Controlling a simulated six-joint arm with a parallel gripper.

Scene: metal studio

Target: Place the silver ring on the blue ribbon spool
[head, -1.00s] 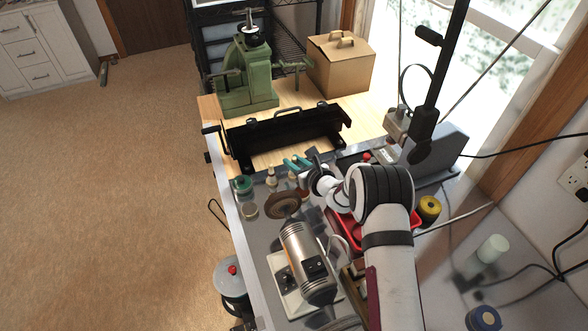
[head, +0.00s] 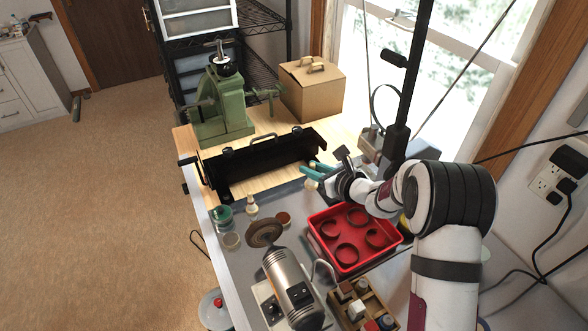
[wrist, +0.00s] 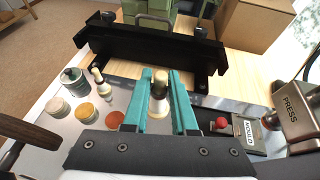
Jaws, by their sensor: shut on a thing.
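My gripper (wrist: 160,76) has its teal fingers shut on a small bottle-like piece (wrist: 159,88) with a cream top and a darker body. In the head view my gripper (head: 316,173) holds this piece (head: 310,184) near the front of the black metal frame. I cannot tell whether the piece touches the surface below. I cannot make out a silver ring in either view. The blue ribbon spool is not visible now; my arm covers much of the right side of the bench.
A red tray (head: 314,238) holds several round ring-like shapes. Beside it are a grey motor (head: 291,287) with a brown wheel and a wooden box of blocks (head: 338,310). Small jars (wrist: 75,80) and a similar cream-topped piece (wrist: 101,82) stand left. The black frame (wrist: 150,48) lies ahead.

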